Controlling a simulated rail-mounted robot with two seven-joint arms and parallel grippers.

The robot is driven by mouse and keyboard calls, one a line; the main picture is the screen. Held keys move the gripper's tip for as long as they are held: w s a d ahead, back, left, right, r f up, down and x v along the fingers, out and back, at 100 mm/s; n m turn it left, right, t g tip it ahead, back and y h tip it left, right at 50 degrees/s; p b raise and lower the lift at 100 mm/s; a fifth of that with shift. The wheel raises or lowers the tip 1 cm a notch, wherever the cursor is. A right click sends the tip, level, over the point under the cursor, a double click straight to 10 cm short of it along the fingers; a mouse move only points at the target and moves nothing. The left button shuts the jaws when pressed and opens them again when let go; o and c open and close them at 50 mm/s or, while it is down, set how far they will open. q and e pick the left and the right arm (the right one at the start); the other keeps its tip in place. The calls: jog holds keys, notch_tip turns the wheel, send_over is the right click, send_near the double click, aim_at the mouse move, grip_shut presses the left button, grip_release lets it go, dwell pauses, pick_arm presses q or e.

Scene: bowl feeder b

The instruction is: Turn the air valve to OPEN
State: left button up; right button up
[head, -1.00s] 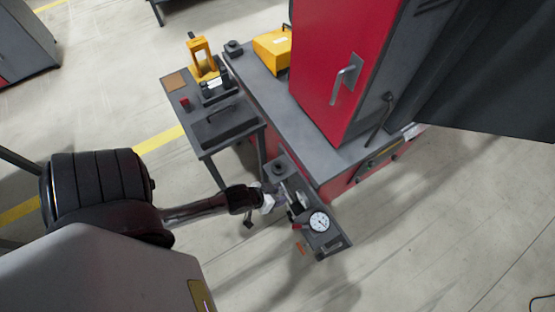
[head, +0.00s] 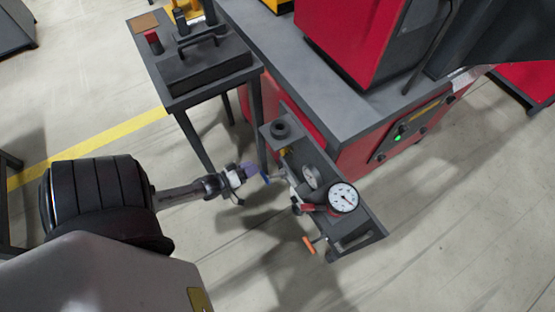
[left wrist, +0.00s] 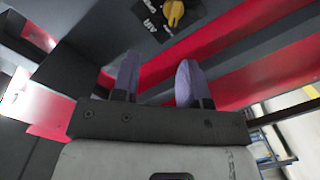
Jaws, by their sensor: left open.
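The yellow valve handle (left wrist: 174,12) shows at the top edge of the left wrist view, cut off by the frame. It sits on a dark plate (left wrist: 160,30) with upside-down lettering that seems to read AIR. In the head view a small yellow spot (head: 284,152) on the grey panel (head: 318,165) may be this handle. My left gripper (head: 256,173) is just left of that panel, apart from the valve. Its purple-grey fingers (left wrist: 157,78) are spread with nothing between them. My right gripper is out of view.
The panel carries a round gauge (head: 343,197), a red handle (head: 307,208) and an orange-tipped lever (head: 309,245), close to my left gripper. A table with a black case (head: 205,66) stands behind. A red machine (head: 345,40) stands at the back right. The floor in front is clear.

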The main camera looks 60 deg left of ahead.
aim_at(283, 150)
pick_arm(q)
jog(key=w+a+f+b, duration=0.2)
jog(key=w+b, duration=0.5)
jog(key=w, duration=0.6)
jog(key=shift+a+f+t, duration=0.2)
jog(key=shift+a+t, duration=0.1)
jog(key=shift+t, duration=0.1)
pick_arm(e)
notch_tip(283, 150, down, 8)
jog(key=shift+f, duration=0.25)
pick_arm(q)
jog(key=shift+s, duration=0.1)
grip_shut()
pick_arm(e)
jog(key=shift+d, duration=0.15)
